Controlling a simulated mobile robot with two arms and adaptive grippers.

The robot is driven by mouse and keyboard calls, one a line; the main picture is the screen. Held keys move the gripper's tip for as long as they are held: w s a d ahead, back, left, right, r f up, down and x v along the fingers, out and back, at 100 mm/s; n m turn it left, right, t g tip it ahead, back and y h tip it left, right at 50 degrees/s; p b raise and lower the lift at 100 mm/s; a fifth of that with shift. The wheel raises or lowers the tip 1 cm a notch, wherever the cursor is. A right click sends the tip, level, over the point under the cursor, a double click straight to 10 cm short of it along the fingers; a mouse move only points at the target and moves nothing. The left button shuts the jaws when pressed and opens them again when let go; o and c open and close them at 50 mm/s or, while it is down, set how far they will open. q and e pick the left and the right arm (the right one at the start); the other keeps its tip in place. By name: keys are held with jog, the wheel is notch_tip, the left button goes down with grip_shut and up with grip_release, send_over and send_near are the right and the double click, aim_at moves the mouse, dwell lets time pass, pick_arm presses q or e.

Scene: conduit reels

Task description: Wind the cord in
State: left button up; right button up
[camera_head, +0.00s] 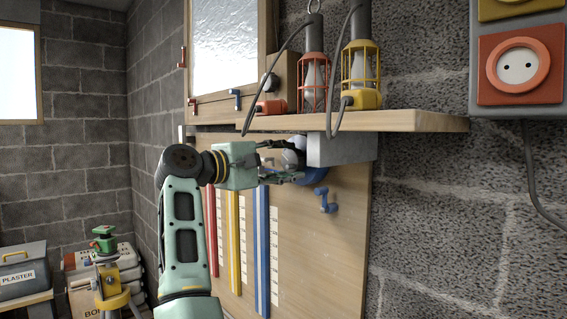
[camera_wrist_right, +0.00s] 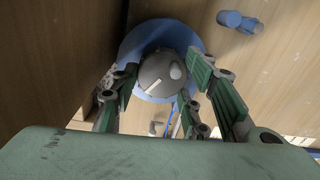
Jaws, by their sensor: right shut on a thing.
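A blue reel (camera_head: 314,177) is mounted on the wooden board under the shelf, mostly hidden by my gripper in the head view. In the right wrist view the blue reel (camera_wrist_right: 133,47) shows as a disc behind a round grey hub (camera_wrist_right: 157,84) with a white line and a small pale knob. My right gripper (camera_head: 288,161) is at the reel, its fingers on either side of the grey hub and shut on it. A thin blue cord (camera_wrist_right: 171,124) seems to hang below the reel. My left gripper is not in view.
A wooden shelf (camera_head: 410,121) with a red lamp (camera_head: 314,78) and a yellow lamp (camera_head: 360,72) is just above my gripper. A grey box (camera_head: 343,150) is under the shelf. A blue hook (camera_head: 327,200) sticks out of the board. Red, yellow and blue strips run down below.

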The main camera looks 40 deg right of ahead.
jog(key=m, duration=0.4)
jog(key=shift+s+r+m+b, duration=0.15)
jog(key=shift+m+b, duration=0.15)
jog(key=shift+m, duration=1.8)
jog(key=shift+r, duration=0.1)
jog(key=o, duration=1.1)
jog(key=shift+o, duration=0.2)
jog(key=shift+a, duration=0.25)
jog(key=a, duration=1.1)
jog(key=shift+s+a, duration=0.25)
jog(key=shift+s, duration=0.1)
jog(key=shift+c, duration=0.2)
